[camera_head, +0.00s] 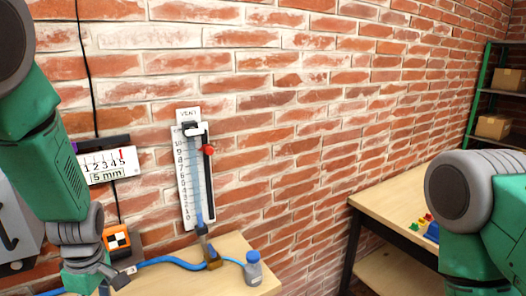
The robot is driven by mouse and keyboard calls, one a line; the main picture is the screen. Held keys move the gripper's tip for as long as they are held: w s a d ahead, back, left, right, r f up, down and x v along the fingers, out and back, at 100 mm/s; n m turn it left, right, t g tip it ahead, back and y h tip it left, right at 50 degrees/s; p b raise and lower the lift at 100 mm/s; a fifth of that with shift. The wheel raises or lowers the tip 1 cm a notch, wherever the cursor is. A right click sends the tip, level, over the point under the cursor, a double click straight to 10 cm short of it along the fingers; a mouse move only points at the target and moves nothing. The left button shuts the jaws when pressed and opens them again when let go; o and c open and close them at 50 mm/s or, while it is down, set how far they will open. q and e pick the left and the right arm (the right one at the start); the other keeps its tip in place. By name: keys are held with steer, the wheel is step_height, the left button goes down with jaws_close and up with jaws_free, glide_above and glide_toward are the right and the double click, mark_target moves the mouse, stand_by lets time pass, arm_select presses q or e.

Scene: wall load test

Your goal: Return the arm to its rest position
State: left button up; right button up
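My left arm comes down along the left side, and my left gripper (112,276) is low in the picture, in front of the wooden bench (232,244). Its grey fingers are seen partly from above, close to a blue hose (172,261). I cannot tell whether they touch the hose or whether they are open. My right arm shows only as a green and grey part at the right edge, and its gripper is out of the picture.
A scaled vent gauge (183,185) hangs on the brick wall, with a ruler display (108,165) to its left. A small blue-grey bottle (253,268) stands on the bench. A second table (390,198) and a green shelf with boxes (493,127) are at right.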

arm_select(q)
steer(key=s+f+m, duration=0.8)
steer(key=s+f, duration=0.5)
steer(key=f, duration=0.1)
steer(key=s+d+f+m+h, duration=0.1)
steer(key=s+d+f+m, duration=0.15)
steer(key=s+m, duration=0.35)
steer(key=s+d+f+m, duration=0.2)
steer(key=s+f+m, duration=0.1)
steer(key=s, duration=0.5)
step_height(320, 180, down, 11)
steer(key=w+d+m+t+b, duration=0.1)
steer(key=w+b, duration=0.1)
steer(key=b, duration=1.1)
steer(key=shift+w+d, duration=0.25)
steer(key=shift+w, duration=0.1)
